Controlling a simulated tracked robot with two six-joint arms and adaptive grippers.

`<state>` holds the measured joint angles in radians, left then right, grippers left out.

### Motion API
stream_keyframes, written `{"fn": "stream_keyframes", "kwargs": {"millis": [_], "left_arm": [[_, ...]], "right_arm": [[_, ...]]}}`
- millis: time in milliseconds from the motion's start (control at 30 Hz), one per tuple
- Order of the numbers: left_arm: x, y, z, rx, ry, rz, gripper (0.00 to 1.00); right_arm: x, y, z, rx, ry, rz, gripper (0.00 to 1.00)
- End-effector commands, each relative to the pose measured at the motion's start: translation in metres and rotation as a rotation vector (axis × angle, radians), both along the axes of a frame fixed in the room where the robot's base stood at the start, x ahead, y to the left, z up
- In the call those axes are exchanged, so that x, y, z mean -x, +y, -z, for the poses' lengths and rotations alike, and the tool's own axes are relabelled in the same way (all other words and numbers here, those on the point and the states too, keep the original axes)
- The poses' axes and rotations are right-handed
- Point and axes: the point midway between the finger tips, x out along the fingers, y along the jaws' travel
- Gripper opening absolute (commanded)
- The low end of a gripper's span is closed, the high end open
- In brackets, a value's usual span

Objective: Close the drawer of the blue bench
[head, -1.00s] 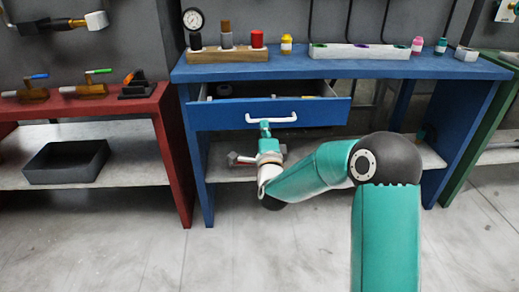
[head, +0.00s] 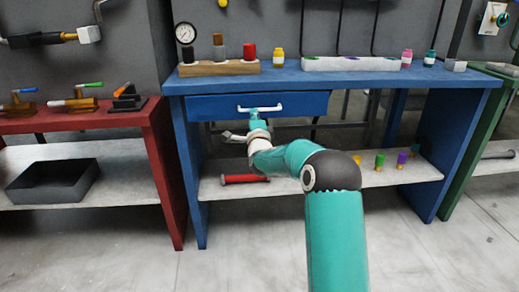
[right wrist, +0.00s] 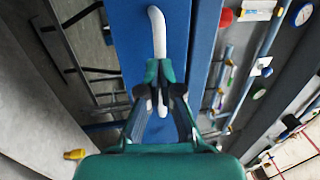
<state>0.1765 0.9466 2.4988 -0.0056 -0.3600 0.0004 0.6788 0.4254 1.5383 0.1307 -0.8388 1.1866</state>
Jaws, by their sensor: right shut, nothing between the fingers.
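The blue bench (head: 300,78) stands ahead in the head view. Its drawer front (head: 215,106) sits up under the bench top, with no open interior showing, so the drawer looks shut or nearly shut. A white bar handle (head: 272,108) is on the drawer front. My right gripper (head: 256,112) is at the handle, shut with nothing held. In the right wrist view, the gripper (right wrist: 163,72) has its fingertips at the white handle (right wrist: 157,28); exact contact is hard to tell. My left gripper is not in view.
A wooden block with a gauge (head: 195,68), bottles and a white tray (head: 350,63) stand on the bench. A red bench (head: 130,118) is at the left, a green one at the right.

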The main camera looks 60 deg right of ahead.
Motion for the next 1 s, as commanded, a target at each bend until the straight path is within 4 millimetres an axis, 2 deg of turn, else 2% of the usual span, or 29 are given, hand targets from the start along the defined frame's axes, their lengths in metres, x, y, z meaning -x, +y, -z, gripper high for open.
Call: {"fn": "stream_keyframes", "kwargs": {"millis": [33,333,533,733,800,1000], "left_arm": [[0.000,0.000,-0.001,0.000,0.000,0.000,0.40],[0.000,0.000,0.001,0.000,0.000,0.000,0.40],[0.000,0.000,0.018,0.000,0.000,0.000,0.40],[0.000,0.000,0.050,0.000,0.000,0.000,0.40],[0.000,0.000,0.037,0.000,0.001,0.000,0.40],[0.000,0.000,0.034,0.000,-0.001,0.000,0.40]], "right_arm": [[-0.003,0.001,-0.005,0.005,-0.008,-0.005,0.00],[-0.003,0.003,-0.004,0.005,-0.009,-0.010,0.00],[0.002,0.014,0.002,0.005,-0.010,-0.010,0.00],[0.012,0.039,0.011,0.003,-0.011,-0.014,0.00],[0.021,0.048,0.005,0.001,-0.007,-0.014,0.00],[0.047,0.077,0.013,0.002,-0.007,-0.013,0.00]]}}
